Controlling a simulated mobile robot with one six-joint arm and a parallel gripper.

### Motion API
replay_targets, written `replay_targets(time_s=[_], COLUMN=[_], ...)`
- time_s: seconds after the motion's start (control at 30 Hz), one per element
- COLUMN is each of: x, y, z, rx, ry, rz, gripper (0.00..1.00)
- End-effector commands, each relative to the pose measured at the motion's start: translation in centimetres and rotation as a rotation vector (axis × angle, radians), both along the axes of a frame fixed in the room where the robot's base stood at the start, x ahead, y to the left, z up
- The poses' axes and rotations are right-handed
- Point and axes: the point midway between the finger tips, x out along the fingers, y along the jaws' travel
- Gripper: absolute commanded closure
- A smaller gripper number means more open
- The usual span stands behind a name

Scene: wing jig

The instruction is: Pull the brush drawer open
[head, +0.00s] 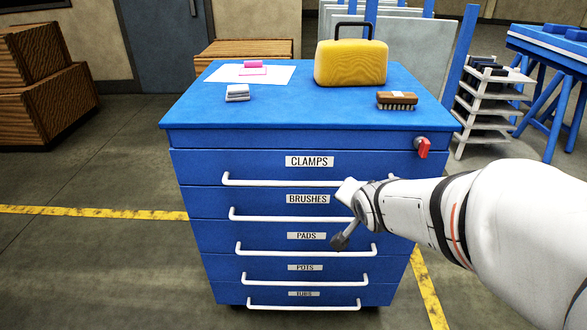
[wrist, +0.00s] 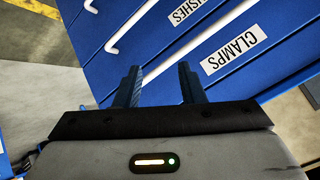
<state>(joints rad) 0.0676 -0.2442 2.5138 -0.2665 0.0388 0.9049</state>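The blue cabinet (head: 320,139) has several drawers, all shut. The brush drawer (head: 209,203), labelled BRUSHES (head: 307,199), is second from the top, with a white bar handle (head: 285,216). My arm hides the right end of this handle in the head view. In the wrist view the brush handle (wrist: 131,28) lies up and left of my fingers. My gripper (wrist: 161,78) is open and empty in front of the drawers. The clamps handle (wrist: 205,38) runs down behind the left finger and shows in the gap between the fingers; I cannot tell how near it is.
The clamps drawer (head: 205,165) is just above, the pads drawer (head: 215,236) below. A red lock or knob (head: 423,147) sits at the cabinet's upper right. A yellow case (head: 350,64), a brush (head: 397,100) and grey blocks (head: 237,92) stand on top.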

Motion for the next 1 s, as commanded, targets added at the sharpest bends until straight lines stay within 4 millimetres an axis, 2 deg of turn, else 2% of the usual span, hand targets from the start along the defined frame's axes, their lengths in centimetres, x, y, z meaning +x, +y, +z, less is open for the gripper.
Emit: replay_targets(time_s=[0.03, 0.3, 0.5, 0.6, 0.7, 0.87, 1.0], x=[1.1, 5.7, 7.6, 8.0, 8.2, 8.6, 10.2], y=[0.1, 1.5, 3.3, 4.0, 4.5, 4.9, 5.5], z=[-3.5, -11.5, -16.6, -18.2, -18.9, -19.1, -19.4], rx=[0.049, 0.397, 0.703, 0.826, 0.912, 0.966, 0.968], ry=[-0.041, -0.265, -0.362, -0.383, -0.394, -0.398, -0.397], rz=[-0.025, -0.112, -0.122, -0.119, -0.112, -0.109, -0.107], gripper=[0.64, 0.64, 0.64, 0.64, 0.64, 0.64, 0.64])
